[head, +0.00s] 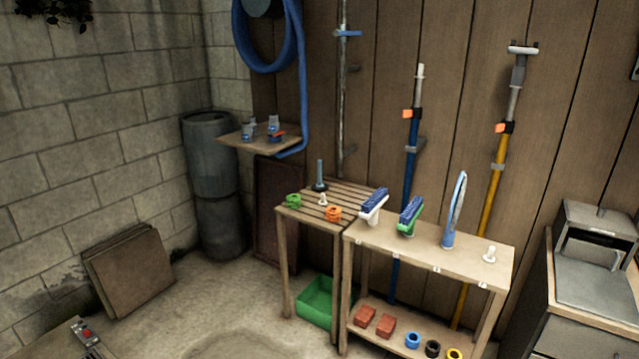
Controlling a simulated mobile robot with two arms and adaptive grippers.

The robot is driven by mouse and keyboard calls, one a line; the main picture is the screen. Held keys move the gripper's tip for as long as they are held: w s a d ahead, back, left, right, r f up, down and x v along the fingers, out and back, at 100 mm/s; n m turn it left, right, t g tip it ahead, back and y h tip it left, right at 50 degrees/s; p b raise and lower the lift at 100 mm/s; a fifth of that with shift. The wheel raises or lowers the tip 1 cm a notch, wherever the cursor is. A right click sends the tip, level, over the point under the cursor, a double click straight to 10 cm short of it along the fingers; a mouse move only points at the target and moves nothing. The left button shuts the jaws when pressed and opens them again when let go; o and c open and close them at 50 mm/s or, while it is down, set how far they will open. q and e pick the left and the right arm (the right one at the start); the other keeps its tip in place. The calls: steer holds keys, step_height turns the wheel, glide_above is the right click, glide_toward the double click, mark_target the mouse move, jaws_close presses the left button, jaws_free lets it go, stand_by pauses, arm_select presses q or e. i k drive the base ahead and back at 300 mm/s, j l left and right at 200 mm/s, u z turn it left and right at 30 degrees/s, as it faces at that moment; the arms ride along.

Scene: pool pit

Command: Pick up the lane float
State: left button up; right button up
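No thing is marked as the lane float, and I cannot tell for sure which it is. A green spool-like piece (293,201) and an orange one (333,213) sit on the slatted table (309,206). A blue ring (412,340), a black ring (432,348) and a yellow ring (454,354) lie on the lower shelf of the bench, the yellow one near the bottom picture edge. Neither of my grippers is in view.
The bench top (427,243) holds two brushes, a blue upright piece (454,212) and a white fitting (489,253). Poles lean on the wooden wall behind. A green crate (316,301) stands below the slatted table. The floor in front (215,305) is clear.

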mark_target(333, 213)
steer(key=i+z, duration=0.2)
steer(key=i, duration=1.05)
